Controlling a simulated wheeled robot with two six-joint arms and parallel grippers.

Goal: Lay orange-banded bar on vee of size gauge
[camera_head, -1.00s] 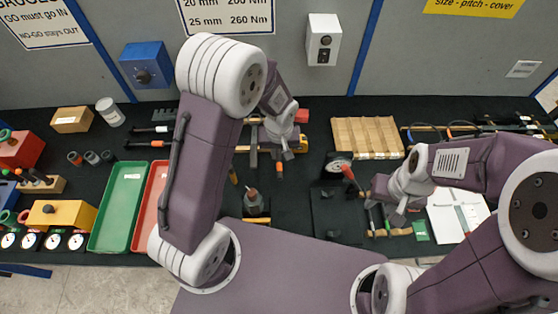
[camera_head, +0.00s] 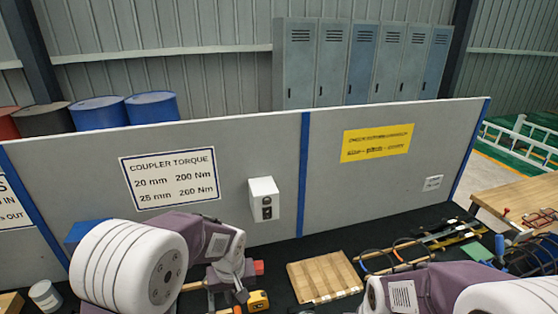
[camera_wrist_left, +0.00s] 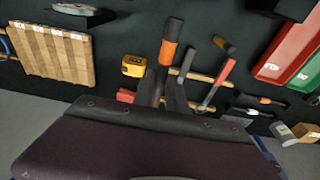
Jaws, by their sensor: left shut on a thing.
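My left gripper (camera_head: 238,284) is over the dark bench; in the left wrist view its fingers (camera_wrist_left: 163,88) are shut on a dark bar with an orange band (camera_wrist_left: 169,53). The bar's dark end sticks out beyond the fingertips and the band is clear of them. In the head view I cannot make out the bar. I cannot clearly identify the size gauge or its vee; a dark block with a pale round part (camera_wrist_left: 84,10) is cut off at the top of the wrist view. My right gripper is out of view; only part of my right arm shows.
A slatted wooden block (camera_head: 325,276) lies right of my left gripper. A yellow tape measure (camera_wrist_left: 133,65), a red-handled tool (camera_wrist_left: 223,74) and wooden strips are close to the held bar. A red tray (camera_wrist_left: 287,42) is farther right. A grey panel (camera_head: 340,200) stands behind the bench.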

